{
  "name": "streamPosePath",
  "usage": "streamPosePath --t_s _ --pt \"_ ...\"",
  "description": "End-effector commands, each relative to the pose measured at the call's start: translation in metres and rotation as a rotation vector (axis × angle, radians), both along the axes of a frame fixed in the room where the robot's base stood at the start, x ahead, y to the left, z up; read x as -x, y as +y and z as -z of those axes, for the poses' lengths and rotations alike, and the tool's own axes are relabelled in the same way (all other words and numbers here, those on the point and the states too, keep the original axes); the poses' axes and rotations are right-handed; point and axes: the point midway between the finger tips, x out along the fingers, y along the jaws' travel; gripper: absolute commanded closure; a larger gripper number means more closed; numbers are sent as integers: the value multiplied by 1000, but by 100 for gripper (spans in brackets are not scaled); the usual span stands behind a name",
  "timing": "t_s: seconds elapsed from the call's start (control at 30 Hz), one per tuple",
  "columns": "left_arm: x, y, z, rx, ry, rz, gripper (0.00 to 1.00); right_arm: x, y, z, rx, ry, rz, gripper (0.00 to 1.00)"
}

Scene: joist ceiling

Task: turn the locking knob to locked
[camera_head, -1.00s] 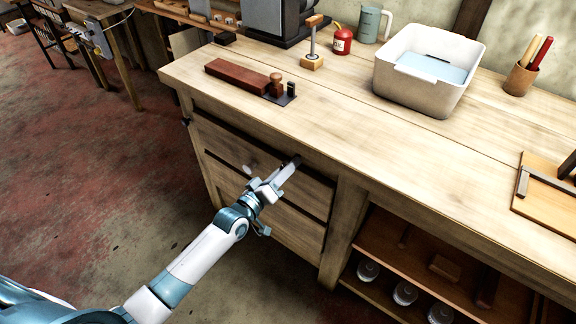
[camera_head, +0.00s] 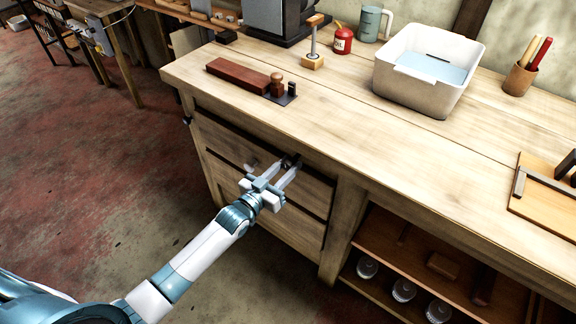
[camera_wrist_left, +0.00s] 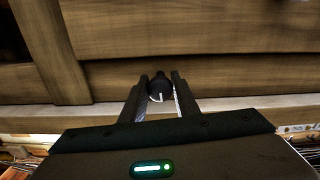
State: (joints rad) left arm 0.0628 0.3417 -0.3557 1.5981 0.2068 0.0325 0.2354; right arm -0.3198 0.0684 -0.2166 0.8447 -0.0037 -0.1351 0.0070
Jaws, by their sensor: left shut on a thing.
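The locking knob (camera_head: 288,161) is small and dark and sits on the front of the upper drawer of the workbench. In the left wrist view the knob (camera_wrist_left: 159,86) is black and round with a pale mark at its lower edge. My left gripper (camera_head: 291,166) reaches it from the front. Its two fingers (camera_wrist_left: 159,84) stand on either side of the knob and are shut on it. The fingers partly hide the knob in the head view. My right gripper is not in view.
A round drawer pull (camera_head: 250,165) is left of the gripper. The open shelf (camera_head: 400,262) at lower right holds jars. On the benchtop (camera_head: 330,125) are a white basin (camera_head: 425,92), a red oil can (camera_head: 342,41) and a dark red block (camera_head: 237,76).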

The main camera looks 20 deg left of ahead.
Motion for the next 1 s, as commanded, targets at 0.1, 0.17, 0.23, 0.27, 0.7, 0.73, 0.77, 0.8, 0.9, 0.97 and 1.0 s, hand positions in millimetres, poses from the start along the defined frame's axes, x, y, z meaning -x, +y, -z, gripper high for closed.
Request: streamPosePath --t_s 0.1,0.17,0.23,0.27,0.7,0.73,0.77,0.8,0.9,0.97,1.0 --pt "1 0 2 -12 0 0 94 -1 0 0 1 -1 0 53" --pt "1 0 3 -14 -1 0 94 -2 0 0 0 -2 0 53" --pt "1 0 3 -14 -1 0 94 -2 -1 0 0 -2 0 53" --pt "1 0 3 -14 -1 0 94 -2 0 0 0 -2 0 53" --pt "0 0 1 -11 -2 0 54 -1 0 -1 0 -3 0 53" --pt "0 0 1 -11 -2 0 54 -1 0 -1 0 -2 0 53" --pt "0 0 1 -11 -2 0 54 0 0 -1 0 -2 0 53" --pt "0 0 1 -11 -3 0 54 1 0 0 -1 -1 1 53" --pt "2 1 1 -11 -3 0 54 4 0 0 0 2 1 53" --pt "4 2 2 -11 -2 -1 54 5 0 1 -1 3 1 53" --pt "6 3 2 -11 -2 -1 54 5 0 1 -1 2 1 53"
